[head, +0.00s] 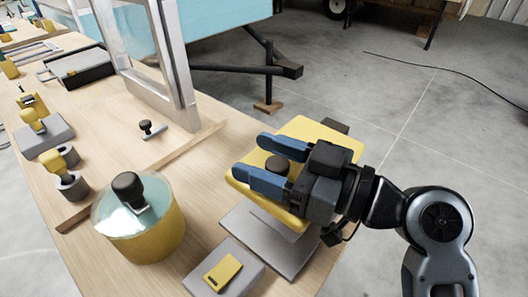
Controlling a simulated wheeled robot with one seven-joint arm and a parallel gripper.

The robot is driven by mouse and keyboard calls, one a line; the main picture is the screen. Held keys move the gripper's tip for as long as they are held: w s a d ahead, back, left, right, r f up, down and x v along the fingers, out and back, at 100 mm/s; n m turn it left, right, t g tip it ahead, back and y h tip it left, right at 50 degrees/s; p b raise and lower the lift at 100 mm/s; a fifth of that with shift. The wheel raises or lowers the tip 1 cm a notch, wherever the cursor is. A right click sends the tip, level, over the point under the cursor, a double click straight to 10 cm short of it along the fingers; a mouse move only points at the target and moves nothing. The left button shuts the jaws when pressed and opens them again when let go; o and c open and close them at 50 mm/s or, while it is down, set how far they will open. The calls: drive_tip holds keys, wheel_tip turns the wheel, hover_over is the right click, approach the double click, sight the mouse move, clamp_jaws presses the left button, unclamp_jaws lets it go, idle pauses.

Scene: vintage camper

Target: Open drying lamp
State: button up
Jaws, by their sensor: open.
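What looks like the drying lamp is a yellow panel (310,130) with a dark round knob (278,164) on its top. It stands over a flat grey base (250,232) at the table's right edge. My gripper (256,156) is open above the panel, with its two blue fingers pointing left. The knob shows between the fingers, one on each side. I cannot tell whether either finger touches it. My gripper body hides the middle and right part of the panel.
A yellow pot (145,235) with a glassy lid and black knob stands left of the lamp. A grey block with a yellow piece (222,272) lies in front. A metal-framed window (150,60) stands behind on the wooden table (195,165). Open floor (440,120) lies to the right.

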drive_tip(key=shift+a, duration=0.1)
clamp_jaws()
idle(0.6)
